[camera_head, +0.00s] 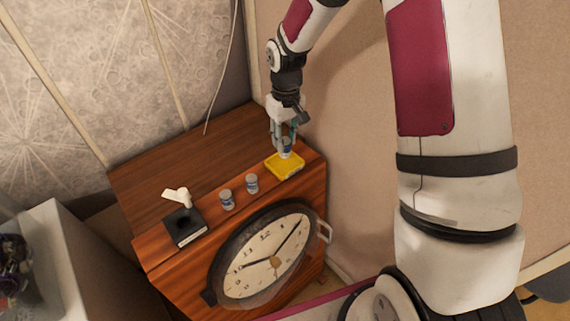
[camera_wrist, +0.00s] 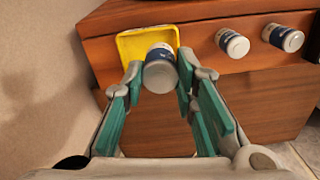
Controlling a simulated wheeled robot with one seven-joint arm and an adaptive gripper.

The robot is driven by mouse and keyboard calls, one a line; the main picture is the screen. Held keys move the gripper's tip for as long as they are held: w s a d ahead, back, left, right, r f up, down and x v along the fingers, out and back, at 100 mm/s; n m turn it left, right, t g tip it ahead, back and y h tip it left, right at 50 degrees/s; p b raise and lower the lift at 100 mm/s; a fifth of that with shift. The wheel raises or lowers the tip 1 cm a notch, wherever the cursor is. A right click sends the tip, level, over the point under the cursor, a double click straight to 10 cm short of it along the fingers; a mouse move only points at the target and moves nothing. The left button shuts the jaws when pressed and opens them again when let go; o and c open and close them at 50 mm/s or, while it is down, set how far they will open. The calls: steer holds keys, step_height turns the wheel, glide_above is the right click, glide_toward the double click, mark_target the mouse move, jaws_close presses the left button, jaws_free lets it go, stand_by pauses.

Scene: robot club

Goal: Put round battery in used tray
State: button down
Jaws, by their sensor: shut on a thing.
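My gripper (camera_wrist: 160,85) is shut on a round battery (camera_wrist: 160,70), a blue-and-silver cylinder, held between the teal finger pads. In the head view my gripper (camera_head: 286,140) points down over the yellow tray (camera_head: 285,167), with the held battery (camera_head: 286,150) at the tray's back part. In the wrist view the yellow tray (camera_wrist: 128,46) is behind the battery, which hides part of it. I cannot tell whether the battery touches the tray floor. Two similar cylinders, one nearer (camera_head: 252,183) and one farther left (camera_head: 226,199), stand upright on the wooden top left of the tray.
A black holder (camera_head: 185,226) with a white object (camera_head: 178,197) beside it is at the left of the wooden cabinet top (camera_head: 190,160). A large clock (camera_head: 265,258) is on the cabinet's front. A wall (camera_head: 345,110) is close on the right. The top's back part is clear.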

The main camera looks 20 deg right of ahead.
steer(key=shift+s+a+f+n+b, duration=0.1)
steer(key=shift+s+a+n+b, duration=0.1)
steer(key=shift+s+n, duration=0.25)
steer(key=shift+s+a+f+n+b, duration=0.15)
steer(key=shift+s+n, duration=0.1)
steer(key=shift+n, duration=0.3)
steer(key=s+a+f+n+b, duration=0.2)
steer(key=s+n+b, duration=0.2)
steer(key=s+n, duration=0.8)
steer(key=shift+n, duration=0.6)
steer(key=shift+w+d+f, duration=0.6)
steer(key=shift+w+f, duration=0.3)
steer(key=shift+w, duration=1.85)
steer(key=shift+w+d+f, duration=0.6)
steer(key=shift+w+f, duration=0.25)
steer(key=shift+w, duration=1.9)
steer(key=shift+w+d+f, duration=0.6)
steer(key=shift+w+f, duration=0.3)
steer(key=shift+w, duration=1.85)
steer(key=shift+f, duration=0.2)
steer(key=c, duration=1.3)
jaws_free()
